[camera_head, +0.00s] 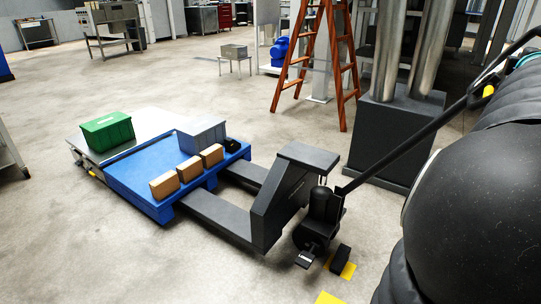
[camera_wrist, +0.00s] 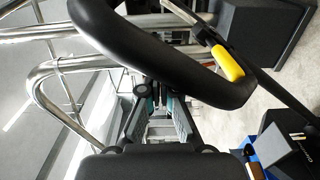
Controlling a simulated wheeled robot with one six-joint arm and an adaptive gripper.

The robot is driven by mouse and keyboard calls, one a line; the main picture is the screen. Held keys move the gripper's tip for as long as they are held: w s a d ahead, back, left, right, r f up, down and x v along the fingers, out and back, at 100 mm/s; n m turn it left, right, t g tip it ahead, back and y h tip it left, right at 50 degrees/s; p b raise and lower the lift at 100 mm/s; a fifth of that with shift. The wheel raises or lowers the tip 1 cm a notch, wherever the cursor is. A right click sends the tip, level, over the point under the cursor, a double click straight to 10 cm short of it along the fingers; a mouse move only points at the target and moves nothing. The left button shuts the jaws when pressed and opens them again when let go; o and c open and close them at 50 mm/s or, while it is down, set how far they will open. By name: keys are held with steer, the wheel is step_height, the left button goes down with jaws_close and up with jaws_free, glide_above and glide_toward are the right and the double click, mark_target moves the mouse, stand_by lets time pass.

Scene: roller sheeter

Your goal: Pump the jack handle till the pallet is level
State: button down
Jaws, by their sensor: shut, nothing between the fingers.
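The black pallet jack (camera_head: 278,205) stands in the middle of the head view, its forks running under the blue pallet (camera_head: 150,180). I cannot tell the pallet's exact tilt from this angle. The jack handle (camera_head: 415,137) slants up to the right from the pump, and its upper end runs out of view. In the wrist view, the handle's black loop (camera_wrist: 165,52) crosses close in front of me, with a yellow lever (camera_wrist: 228,63) inside it. My gripper (camera_wrist: 158,103) is shut and empty beside the loop. Whether it touches the loop is unclear. My arm covers the right of the head view.
A dark pedestal with steel columns (camera_head: 388,140) stands behind the handle. An orange ladder (camera_head: 300,60) is farther back.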

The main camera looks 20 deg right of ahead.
steer(key=w+a+r, duration=0.3)
steer(key=w+a, duration=0.6)
steer(key=w, duration=0.2)
steer(key=w+a+r, duration=0.4)
steer(key=w+a, duration=0.5)
steer(key=w, duration=0.3)
steer(key=w+a+r, duration=0.4)
steer(key=w+a, duration=0.5)
steer(key=w, duration=0.3)
steer(key=shift+a+p, duration=0.2)
steer(key=shift+p, duration=0.15)
stand_by(0.3)
steer(key=shift+w, duration=0.1)
steer(key=shift+s+d+r+b, duration=0.1)
steer(key=shift+s+d+b, duration=0.35)
steer(key=shift+s+d, duration=0.6)
steer(key=shift+s+d+b, duration=0.45)
steer(key=shift+s+d, duration=0.3)
steer(key=shift+s, duration=0.55)
